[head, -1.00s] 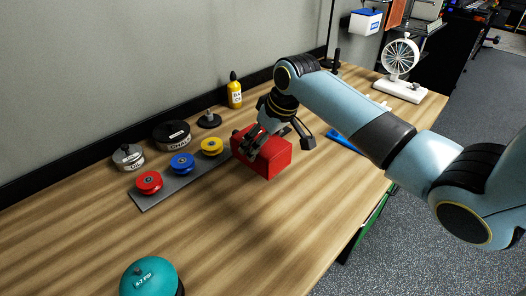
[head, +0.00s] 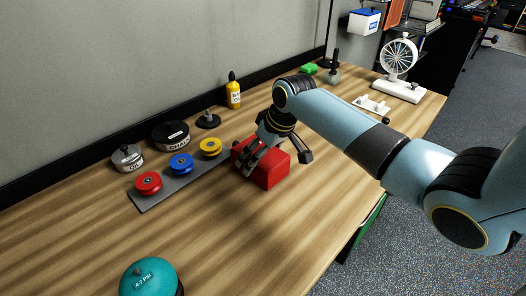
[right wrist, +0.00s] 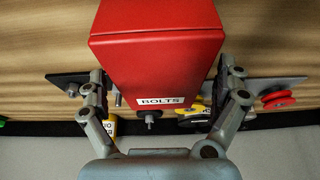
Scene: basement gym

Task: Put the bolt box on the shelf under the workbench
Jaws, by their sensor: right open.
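The red bolt box (head: 270,172) sits on the wooden workbench (head: 225,245), near its middle. Its white BOLTS label (right wrist: 161,101) shows in the right wrist view. My right gripper (head: 277,158) reaches over the box from the far side, with its fingers open. In the right wrist view the fingers (right wrist: 160,76) stand on either side of the box; I cannot tell if they touch it. My left gripper is not in view. The shelf under the bench is hidden by the benchtop.
A grey strip (head: 150,198) with red, blue and yellow wheels lies left of the box. Behind stand two round tins, a black stand (head: 208,120) and a yellow bottle (head: 234,92). A white wheel device (head: 400,70) stands far right.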

